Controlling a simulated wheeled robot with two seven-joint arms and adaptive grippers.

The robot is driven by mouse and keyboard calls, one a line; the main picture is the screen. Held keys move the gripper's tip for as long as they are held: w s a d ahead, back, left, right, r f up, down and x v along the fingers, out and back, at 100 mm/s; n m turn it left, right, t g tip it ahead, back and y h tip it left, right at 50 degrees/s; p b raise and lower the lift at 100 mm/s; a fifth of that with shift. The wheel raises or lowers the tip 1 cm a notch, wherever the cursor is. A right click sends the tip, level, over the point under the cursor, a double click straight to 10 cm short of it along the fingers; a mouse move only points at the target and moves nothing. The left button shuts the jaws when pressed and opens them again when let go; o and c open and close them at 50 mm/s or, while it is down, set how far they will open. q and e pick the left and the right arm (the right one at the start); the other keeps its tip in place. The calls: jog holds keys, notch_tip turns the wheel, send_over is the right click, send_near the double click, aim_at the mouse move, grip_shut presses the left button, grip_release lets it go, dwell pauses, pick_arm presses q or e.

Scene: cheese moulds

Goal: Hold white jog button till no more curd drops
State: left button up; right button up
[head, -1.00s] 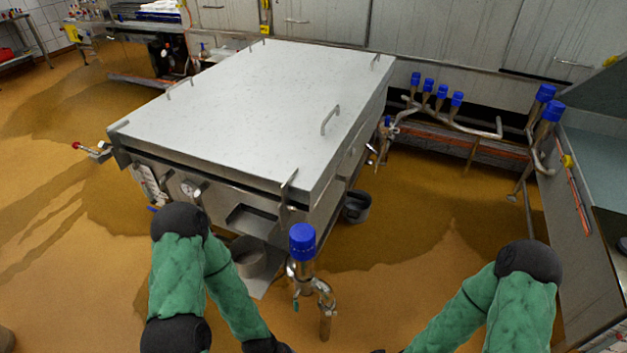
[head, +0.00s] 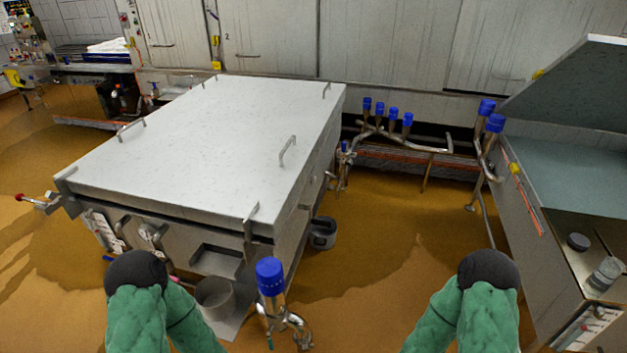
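I cannot make out a white jog button or any curd in the head view. A small pale panel with marks (head: 105,232) sits on the front left of a large steel vat, too small to read. Another pale panel with buttons (head: 588,328) shows at the bottom right on a second steel unit; its buttons are also too small to tell apart. My two green-sleeved arms come up from the bottom edge, one left and one right of the middle. Both grippers are below the picture and out of sight.
The vat's closed lid (head: 205,140) fills the left middle. A blue-capped pipe valve (head: 270,277) stands close in front, between my arms. A grey bucket (head: 322,233) is beside the vat. An open-topped steel unit (head: 565,185) stands at right.

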dwell(0.3)
grip_shut()
dwell(1.2)
